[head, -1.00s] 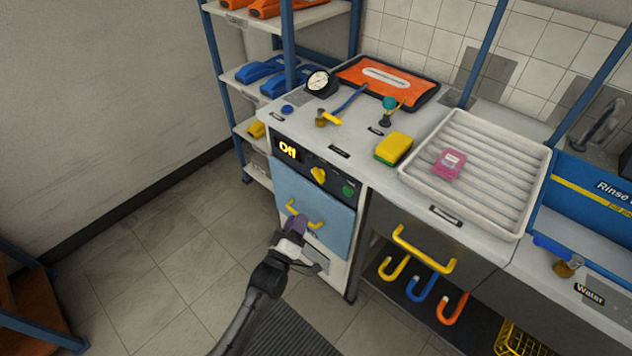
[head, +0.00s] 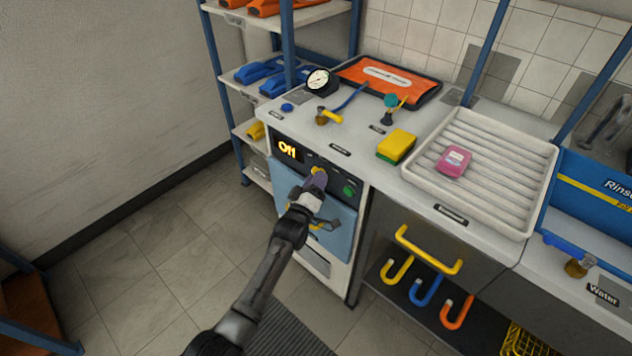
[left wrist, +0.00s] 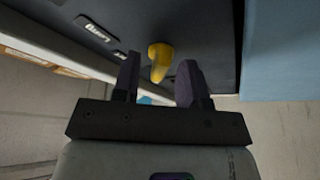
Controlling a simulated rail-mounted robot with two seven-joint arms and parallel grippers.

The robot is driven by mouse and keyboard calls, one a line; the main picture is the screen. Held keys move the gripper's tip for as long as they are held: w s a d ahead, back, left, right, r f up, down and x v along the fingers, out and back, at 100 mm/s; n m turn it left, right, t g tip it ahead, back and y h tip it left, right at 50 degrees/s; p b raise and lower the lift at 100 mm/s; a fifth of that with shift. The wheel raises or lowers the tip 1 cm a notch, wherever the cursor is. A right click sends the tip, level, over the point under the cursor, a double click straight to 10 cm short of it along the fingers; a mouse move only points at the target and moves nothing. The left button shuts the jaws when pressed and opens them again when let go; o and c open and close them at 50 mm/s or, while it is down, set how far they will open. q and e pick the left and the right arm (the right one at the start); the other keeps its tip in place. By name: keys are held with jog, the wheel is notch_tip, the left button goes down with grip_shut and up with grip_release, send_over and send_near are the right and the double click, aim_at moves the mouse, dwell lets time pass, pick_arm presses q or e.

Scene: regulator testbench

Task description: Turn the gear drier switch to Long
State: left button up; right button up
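The gear drier is the unit with a dark control panel (head: 336,180) and a blue door (head: 340,228). Its display (head: 288,149) reads "Off" in yellow. The yellow switch knob (head: 318,171) is on the panel, partly covered by my gripper in the head view. My left gripper (head: 317,183) is at the knob. In the left wrist view, the gripper (left wrist: 158,80) is open, and the yellow knob (left wrist: 159,58) stands between and just beyond its two fingertips. I cannot tell whether they touch. My right gripper is not in view.
A green button (head: 349,190) is right of the knob. The yellow door handle (head: 318,225) lies below, behind my gripper. A yellow sponge (head: 397,144), a gauge (head: 320,82) and a white tray (head: 478,212) are on the counter above.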

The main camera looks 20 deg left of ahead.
pick_arm(q)
jog(key=shift+c, duration=0.3)
jog(key=shift+c, duration=0.7)
grip_shut()
